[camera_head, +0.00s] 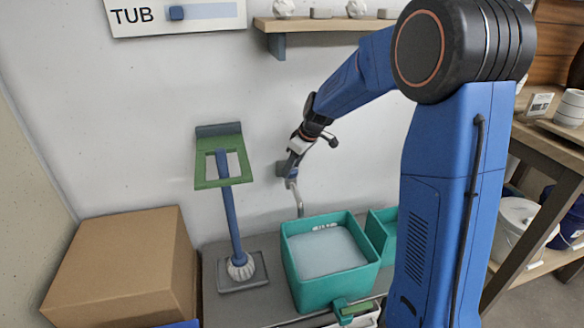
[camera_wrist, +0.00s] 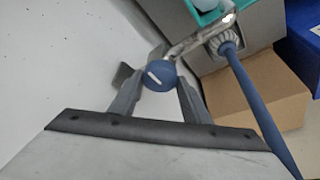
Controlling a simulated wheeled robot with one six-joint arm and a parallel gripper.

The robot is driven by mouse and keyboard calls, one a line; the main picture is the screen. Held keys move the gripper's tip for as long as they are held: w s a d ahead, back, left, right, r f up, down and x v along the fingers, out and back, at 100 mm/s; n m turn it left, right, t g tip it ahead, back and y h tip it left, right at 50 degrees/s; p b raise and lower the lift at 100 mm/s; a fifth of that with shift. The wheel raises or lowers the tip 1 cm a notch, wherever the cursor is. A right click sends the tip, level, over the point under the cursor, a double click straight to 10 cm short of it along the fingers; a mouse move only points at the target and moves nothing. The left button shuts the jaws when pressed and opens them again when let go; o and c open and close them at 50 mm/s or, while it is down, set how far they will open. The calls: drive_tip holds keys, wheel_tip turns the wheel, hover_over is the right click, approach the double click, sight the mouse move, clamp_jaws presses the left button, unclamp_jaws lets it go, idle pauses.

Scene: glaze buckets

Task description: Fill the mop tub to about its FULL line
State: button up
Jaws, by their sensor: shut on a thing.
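The teal mop tub (camera_head: 290,262) stands on a low grey surface by the wall, with pale liquid (camera_head: 325,252) inside. A small white marking shows on its inner back wall, just above the liquid; its text is too small to read. A tap spout (camera_head: 298,203) comes down from the wall over the tub's back edge. I cannot make out a stream below it. My gripper (camera_head: 292,168) is at the tap. In the wrist view its fingers are shut on a round blue tap knob (camera_wrist: 159,76) with a white line. Part of the tub (camera_wrist: 205,14) shows there beyond the spout.
A blue-handled mop (camera_head: 233,215) stands upright left of the tub, by a green frame (camera_head: 199,171). A cardboard box (camera_head: 120,265) sits farther left. A second teal container (camera_head: 382,232) adjoins the tub at right. A TUB sign (camera_head: 135,17) and a shelf (camera_head: 330,24) are above.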

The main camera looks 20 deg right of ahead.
drive_tip(key=shift+n, duration=0.3)
drive_tip(key=o, duration=1)
drive_tip(key=shift+o, duration=0.2)
drive_tip(key=v, duration=1.7)
drive_tip(key=shift+w+r, duration=0.15)
drive_tip(key=shift+r, duration=0.1)
drive_tip(key=shift+d, duration=0.1)
